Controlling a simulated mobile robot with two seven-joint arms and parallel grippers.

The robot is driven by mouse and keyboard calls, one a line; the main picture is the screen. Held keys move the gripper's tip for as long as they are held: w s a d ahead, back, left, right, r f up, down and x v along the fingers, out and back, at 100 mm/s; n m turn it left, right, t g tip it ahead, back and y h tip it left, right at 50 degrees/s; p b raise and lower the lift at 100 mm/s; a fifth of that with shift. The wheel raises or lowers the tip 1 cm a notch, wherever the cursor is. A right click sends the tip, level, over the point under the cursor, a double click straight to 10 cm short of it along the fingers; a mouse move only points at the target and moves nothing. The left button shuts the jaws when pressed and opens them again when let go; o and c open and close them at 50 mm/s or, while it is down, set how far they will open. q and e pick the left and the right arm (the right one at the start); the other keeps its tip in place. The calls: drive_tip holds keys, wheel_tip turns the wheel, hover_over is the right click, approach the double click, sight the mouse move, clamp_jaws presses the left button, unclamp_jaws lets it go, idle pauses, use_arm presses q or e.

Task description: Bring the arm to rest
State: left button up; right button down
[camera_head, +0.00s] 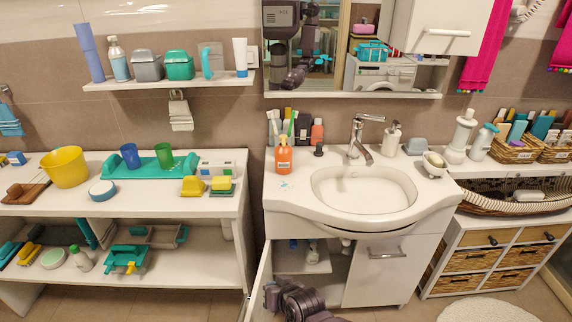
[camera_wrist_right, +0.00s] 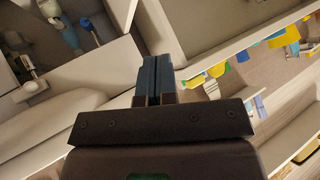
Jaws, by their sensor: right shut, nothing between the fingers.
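My right arm comes in at the bottom of the head view, in front of the sink cabinet (camera_head: 387,277). My right gripper (camera_wrist_right: 156,66) is shut and empty in the right wrist view, its dark blue finger pads together. The cabinet's left door (camera_head: 258,287) stands open beside my arm, and the inside shows a shelf with bottles. The right door is closed. I cannot tell from these views whether the gripper touches the door. My left gripper is not in view.
A white sink (camera_head: 365,190) with a faucet tops the cabinet. A shelf unit (camera_head: 135,209) with cups and boxes stands left. Wicker drawers (camera_head: 468,260) stand right, with a round white rug (camera_head: 487,310) before them. A wall shelf (camera_head: 165,84) holds containers.

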drive_tip(key=s+d+r+t+h, duration=0.1)
drive_tip(key=s+d+r+t, duration=0.15)
drive_tip(key=d, duration=0.45)
drive_tip(key=s+d+r+t+h, duration=0.1)
drive_tip(key=s+d+r+h, duration=0.15)
drive_tip(key=d, duration=0.45)
drive_tip(key=s+d+r+t, duration=0.2)
drive_tip(key=d+r, duration=0.1)
drive_tip(key=d, duration=0.5)
drive_tip(key=s+d+f+g+h, duration=0.1)
drive_tip(key=s+d+f, duration=0.1)
drive_tip(key=s+d, duration=0.2)
drive_tip(key=s+d+f+m+g+h, duration=0.1)
drive_tip(key=s+d, duration=0.4)
drive_tip(key=s, duration=0.5)
drive_tip(key=shift+s+d+f+m+h, duration=0.15)
drive_tip(key=shift+s+f+m+h, duration=0.25)
drive_tip(key=shift+f, duration=0.5)
drive_tip(key=shift+w, duration=0.1)
